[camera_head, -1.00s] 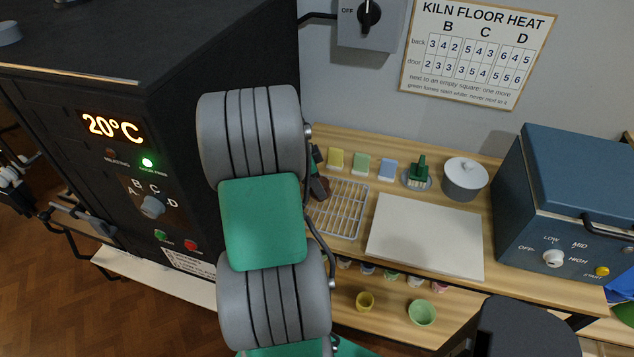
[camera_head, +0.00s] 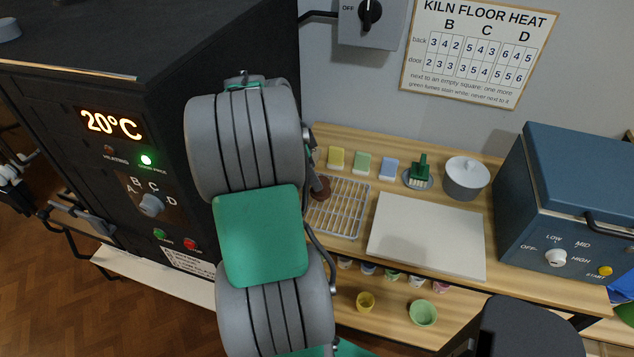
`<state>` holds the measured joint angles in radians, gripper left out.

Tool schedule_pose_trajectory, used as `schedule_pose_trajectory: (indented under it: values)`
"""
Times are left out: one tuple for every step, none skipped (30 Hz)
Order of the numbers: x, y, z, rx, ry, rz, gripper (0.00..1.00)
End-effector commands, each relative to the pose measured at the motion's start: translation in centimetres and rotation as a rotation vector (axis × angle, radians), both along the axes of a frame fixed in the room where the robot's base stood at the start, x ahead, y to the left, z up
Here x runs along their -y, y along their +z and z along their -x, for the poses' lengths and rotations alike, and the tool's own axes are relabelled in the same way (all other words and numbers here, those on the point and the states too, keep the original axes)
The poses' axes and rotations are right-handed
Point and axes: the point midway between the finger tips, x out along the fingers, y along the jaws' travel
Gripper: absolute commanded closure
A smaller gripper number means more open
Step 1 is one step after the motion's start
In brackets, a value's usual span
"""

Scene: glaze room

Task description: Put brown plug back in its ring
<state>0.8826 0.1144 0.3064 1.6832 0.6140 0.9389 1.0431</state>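A small reddish-brown piece (camera_head: 323,190), which may be the brown plug, shows at the left end of the white wire rack (camera_head: 345,207). Only part of my gripper (camera_head: 315,180) shows, at the right edge of my arm and touching or just in front of the brown piece. My arm hides most of the gripper. I cannot tell whether its fingers are open or closed on the piece. I cannot make out a ring for the plug in this view.
The black kiln (camera_head: 210,60) stands left, its display reading 20°C. On the wooden bench are yellow, green and blue blocks, a green brush (camera_head: 419,172), a lidded grey pot (camera_head: 465,179), a pale board (camera_head: 428,236) and a blue box (camera_head: 565,200). Small cups stand on the shelf below.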

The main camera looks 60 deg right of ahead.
Motion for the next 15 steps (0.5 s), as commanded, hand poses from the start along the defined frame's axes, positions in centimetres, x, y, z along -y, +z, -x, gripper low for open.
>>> schedule_pose_trajectory:
  values:
    - [-0.2,1.2,-0.6,0.004,0.003,0.005,0.35]
    - [-0.4,2.0,-0.8,0.004,0.002,0.005,0.35]
    - [-0.7,2.9,-1.0,0.003,0.003,0.003,0.35]
    - [-0.8,3.7,-1.2,0.002,0.001,0.003,0.35]
    - [-0.9,4.3,-1.4,0.003,0.003,0.003,0.35]
    - [-1.2,5.0,-1.5,0.003,0.001,0.002,0.35]
    - [-1.2,5.5,-1.6,0.000,0.001,0.002,0.35]
    - [-1.3,5.9,-1.7,0.000,0.002,0.002,0.35]
    - [-1.5,6.3,-1.8,0.000,0.001,0.000,0.35]
    - [-1.5,6.5,-1.9,0.001,0.002,0.001,0.35]
    - [-1.6,6.7,-1.9,0.001,0.001,0.001,0.35]
    - [-1.6,6.8,-1.9,0.001,-0.001,0.001,0.35]
    - [-1.6,6.8,-1.9,0.001,-0.001,0.001,0.35]
    - [-1.6,6.9,-1.9,0.000,0.000,0.000,0.35]
    - [-1.6,6.8,-1.9,0.000,0.000,0.000,0.35]
